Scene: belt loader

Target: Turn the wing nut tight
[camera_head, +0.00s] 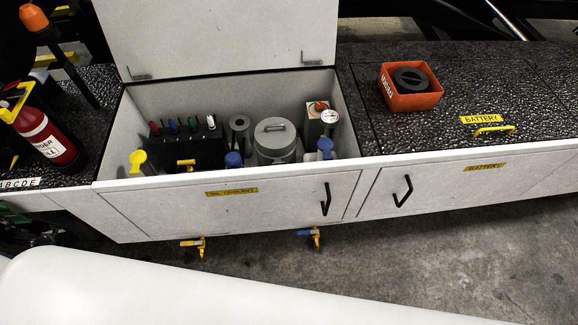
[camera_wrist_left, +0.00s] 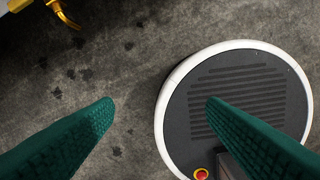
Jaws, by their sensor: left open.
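I cannot pick out the wing nut for sure. The open compartment (camera_head: 225,172) in the middle of the head view holds a large grey round canister (camera_head: 276,146) with a small bar on its lid. I cannot tell whether that bar is the wing nut. My left gripper (camera_wrist_left: 160,103) shows only in the left wrist view, its two green fingers wide apart with nothing between them, above the concrete floor. It is away from the compartment. My right gripper is in neither view.
The compartment lid (camera_head: 220,35) stands open. Coloured handles, a gauge (camera_head: 329,117) and blue and yellow caps crowd the compartment. An orange box (camera_head: 413,101) sits on the closed battery lid. A red extinguisher (camera_head: 47,138) is at left. Yellow (camera_head: 193,242) and blue (camera_head: 310,233) valves hang below.

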